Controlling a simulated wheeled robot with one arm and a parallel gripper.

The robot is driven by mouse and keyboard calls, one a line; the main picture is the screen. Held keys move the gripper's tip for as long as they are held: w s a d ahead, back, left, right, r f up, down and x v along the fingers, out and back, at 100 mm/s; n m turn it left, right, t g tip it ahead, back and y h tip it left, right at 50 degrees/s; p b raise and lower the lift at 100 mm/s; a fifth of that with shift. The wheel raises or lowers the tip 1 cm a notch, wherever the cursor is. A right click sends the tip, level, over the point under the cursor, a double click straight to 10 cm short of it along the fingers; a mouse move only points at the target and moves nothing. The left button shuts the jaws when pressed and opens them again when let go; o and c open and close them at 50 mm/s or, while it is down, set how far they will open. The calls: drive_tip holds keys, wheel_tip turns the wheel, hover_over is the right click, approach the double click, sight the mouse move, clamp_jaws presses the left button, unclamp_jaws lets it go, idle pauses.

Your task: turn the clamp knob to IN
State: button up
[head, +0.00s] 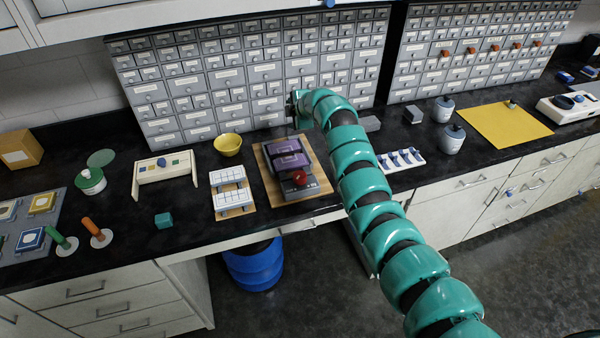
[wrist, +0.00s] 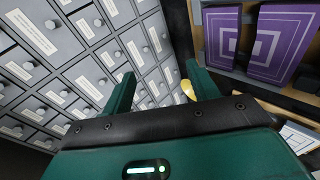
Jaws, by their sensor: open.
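A clamp device (head: 310,191) with a grey base stands on a wooden board on the black counter in the head view. A red knob (head: 299,178) sits at its front, and purple blocks (head: 288,157) lie behind the knob. Any IN marking is too small to read. My gripper (wrist: 160,88) is open and empty in the wrist view, in front of the drawer cabinet. In the head view my arm's end is above and behind the device, and the fingers are hard to make out. The purple blocks show at upper right in the wrist view (wrist: 265,40); the knob does not show there.
A grey cabinet of small drawers (head: 265,73) stands close behind the device. A yellow bowl (head: 228,145) and white racks on a wooden board (head: 247,209) stand to its left. A white strip with blue knobs (head: 401,159) lies to the right, beyond my arm.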

drive_tip(key=s+a+r+n+g+h, duration=0.1)
drive_tip(key=s+r+n+g+h, duration=0.1)
drive_tip(key=s+r+n+g, duration=0.4)
drive_tip(key=n+g+h, duration=0.3)
approach(300, 174)
wheel_tip(300, 174, down, 9)
drive_tip(key=p, duration=0.5)
drive_tip(key=shift+s+d+p, duration=0.1)
drive_tip(key=shift+p, duration=0.25)
drive_tip(key=shift+c, duration=0.2)
drive_tip(key=c, duration=0.9)
